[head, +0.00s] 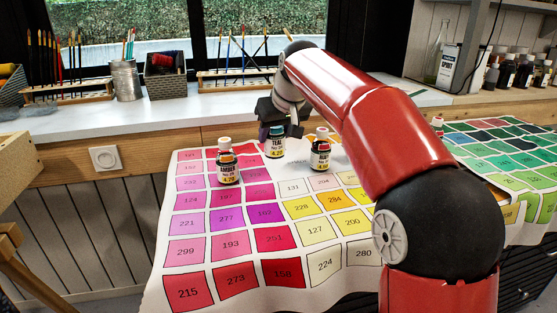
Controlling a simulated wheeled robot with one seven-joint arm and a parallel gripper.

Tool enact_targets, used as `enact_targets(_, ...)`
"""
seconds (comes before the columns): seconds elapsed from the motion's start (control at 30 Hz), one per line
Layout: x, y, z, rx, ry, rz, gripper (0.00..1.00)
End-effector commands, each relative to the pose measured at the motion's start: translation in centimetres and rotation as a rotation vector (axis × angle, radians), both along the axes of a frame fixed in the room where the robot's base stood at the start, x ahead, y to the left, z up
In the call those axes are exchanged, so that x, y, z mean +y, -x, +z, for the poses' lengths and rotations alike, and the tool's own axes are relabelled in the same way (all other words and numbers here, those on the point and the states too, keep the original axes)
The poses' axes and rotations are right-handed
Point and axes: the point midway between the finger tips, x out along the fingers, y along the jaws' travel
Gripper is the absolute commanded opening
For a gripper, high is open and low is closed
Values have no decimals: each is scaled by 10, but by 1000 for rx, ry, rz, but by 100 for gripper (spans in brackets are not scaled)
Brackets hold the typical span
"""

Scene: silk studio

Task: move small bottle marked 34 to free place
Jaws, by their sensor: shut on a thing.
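Three small dark bottles with pale caps are at the far part of a swatch cloth (185,255). My gripper (274,123) is shut on the middle one, the bottle labelled TEAL (274,145). It grips this bottle near the top, and the cap is mostly hidden. The bottle is upright; I cannot tell whether it touches the cloth. The bottle labelled AMBER (228,168) stands to its left, nearer the front. A third bottle (320,155) stands to its right beside my arm. The small print is too fine to tell which is marked 34.
Numbered swatches in front of the bottles are clear. Brush racks (235,73), a tin (126,82) and a basket (166,78) stand along the windowsill.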

Motion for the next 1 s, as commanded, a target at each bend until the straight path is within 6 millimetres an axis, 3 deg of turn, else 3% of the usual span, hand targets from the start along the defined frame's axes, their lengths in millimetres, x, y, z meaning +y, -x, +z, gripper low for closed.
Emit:
enact_targets(0.23, 0, -2, -16, -3, -1, 0, 20)
enact_targets(0.5, 1, -7, -52, -4, -2, 2, 20)
enact_targets(0.9, 1, -7, -54, -3, -1, 2, 20)
enact_targets(0.93, 1, -7, -53, -3, -1, 2, 49)
enact_targets(1.0, 1, -7, -53, -3, -1, 2, 58)
